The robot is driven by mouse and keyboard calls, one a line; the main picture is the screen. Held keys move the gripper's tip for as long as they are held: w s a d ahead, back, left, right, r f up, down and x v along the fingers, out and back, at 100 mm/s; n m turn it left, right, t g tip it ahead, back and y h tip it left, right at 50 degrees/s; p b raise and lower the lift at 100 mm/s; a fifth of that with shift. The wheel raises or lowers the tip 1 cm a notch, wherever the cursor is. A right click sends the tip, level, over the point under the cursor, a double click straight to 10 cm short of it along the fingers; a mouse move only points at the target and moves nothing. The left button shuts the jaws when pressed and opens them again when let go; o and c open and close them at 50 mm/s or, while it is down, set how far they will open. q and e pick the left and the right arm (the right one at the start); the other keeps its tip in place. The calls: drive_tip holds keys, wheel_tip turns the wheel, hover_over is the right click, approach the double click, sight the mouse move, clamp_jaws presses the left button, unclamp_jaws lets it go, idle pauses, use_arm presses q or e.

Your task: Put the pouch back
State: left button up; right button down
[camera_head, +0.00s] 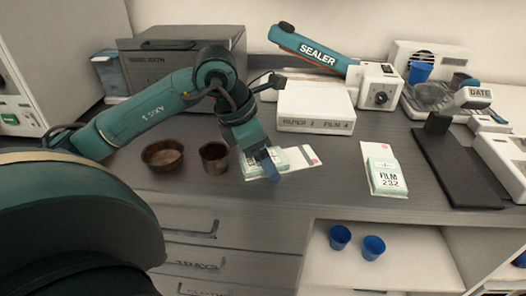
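A white and pale-green pouch (303,156) lies on the grey counter, left of centre. My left gripper (271,168) points down over this pouch and hides part of it. I cannot tell whether its fingers touch or hold the pouch. A second pouch, marked FILM 232 (386,181), lies flat on the counter to the right. A white box labelled PAPER and FILM (315,107) stands behind the first pouch. My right gripper is not in view.
Two brown bowls (162,155) (214,158) stand left of the gripper. A SEALER device (380,88) is at the back, and a dark flat stand (455,165) is at right. Blue cups (340,237) sit on the lower shelf. Bare counter separates the two pouches.

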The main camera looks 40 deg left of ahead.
use_arm(q)
drive_tip(key=shift+a+r, duration=0.1)
drive_tip(key=shift+r, duration=0.4)
drive_tip(key=p+v, duration=0.1)
drive_tip(key=v, duration=1)
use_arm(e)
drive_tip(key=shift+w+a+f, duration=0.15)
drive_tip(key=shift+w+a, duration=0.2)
use_arm(q)
drive_tip(key=shift+s+r, duration=0.1)
